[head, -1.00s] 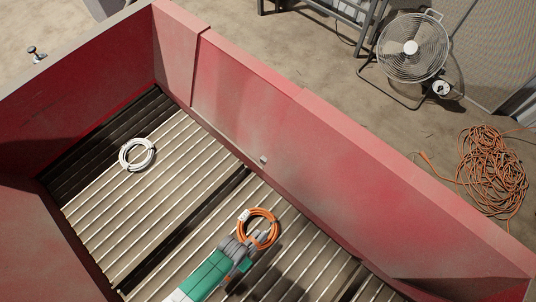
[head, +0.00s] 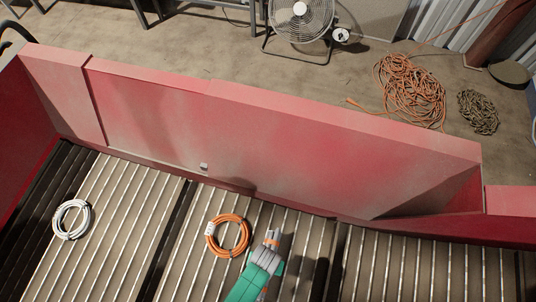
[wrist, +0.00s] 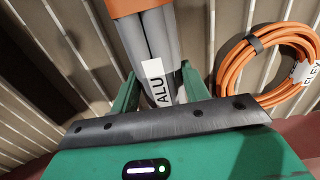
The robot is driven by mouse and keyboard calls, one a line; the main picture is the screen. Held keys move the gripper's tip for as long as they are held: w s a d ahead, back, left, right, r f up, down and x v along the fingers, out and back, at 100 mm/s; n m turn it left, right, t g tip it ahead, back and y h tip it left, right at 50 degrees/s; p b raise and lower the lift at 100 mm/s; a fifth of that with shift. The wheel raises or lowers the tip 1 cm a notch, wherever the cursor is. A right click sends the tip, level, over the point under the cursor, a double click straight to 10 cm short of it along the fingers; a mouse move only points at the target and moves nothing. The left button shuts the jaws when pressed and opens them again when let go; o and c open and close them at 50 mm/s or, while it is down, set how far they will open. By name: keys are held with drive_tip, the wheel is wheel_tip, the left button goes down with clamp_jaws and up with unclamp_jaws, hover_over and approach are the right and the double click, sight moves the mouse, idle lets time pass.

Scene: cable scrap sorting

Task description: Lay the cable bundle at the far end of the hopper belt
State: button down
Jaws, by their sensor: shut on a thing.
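The cable bundle (wrist: 158,42) is several thick grey lengths side by side, with an orange band and a white tag reading "ALU". My gripper (wrist: 157,88) is shut on it in the wrist view, one green finger on each side. In the head view the bundle (head: 272,240) shows as a small grey and orange end beyond my green gripper (head: 264,260). The ribbed hopper belt (head: 125,225) lies below, inside red walls. I cannot tell the bundle's height above the slats. The head view's far belt end on the right runs out of frame.
An orange cable coil (head: 228,236) lies on the belt just left of my gripper; its tag reads "FLEX" in the wrist view. A white coil (head: 71,219) lies farther left. A red wall (head: 250,135) bounds the belt's back. Slats right of my gripper (head: 420,265) are clear.

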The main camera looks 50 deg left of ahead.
drive_tip(key=shift+w+d, duration=0.15)
drive_tip(key=shift+w, duration=0.2)
drive_tip(key=f+b, duration=0.3)
drive_tip(key=shift+w+d+f, duration=0.2)
drive_tip(key=shift+w, duration=0.15)
drive_tip(key=shift+s+f, duration=0.1)
drive_tip(key=shift+f, duration=0.15)
drive_tip(key=shift+s+r, duration=0.1)
drive_tip(key=shift+r, duration=0.1)
drive_tip(key=shift+f, duration=0.2)
drive_tip(key=c, duration=0.7)
unclamp_jaws()
wheel_tip(320, 180, up, 12)
drive_tip(key=p, duration=0.6)
drive_tip(key=shift+r+p, duration=0.2)
drive_tip(key=shift+p, duration=0.15)
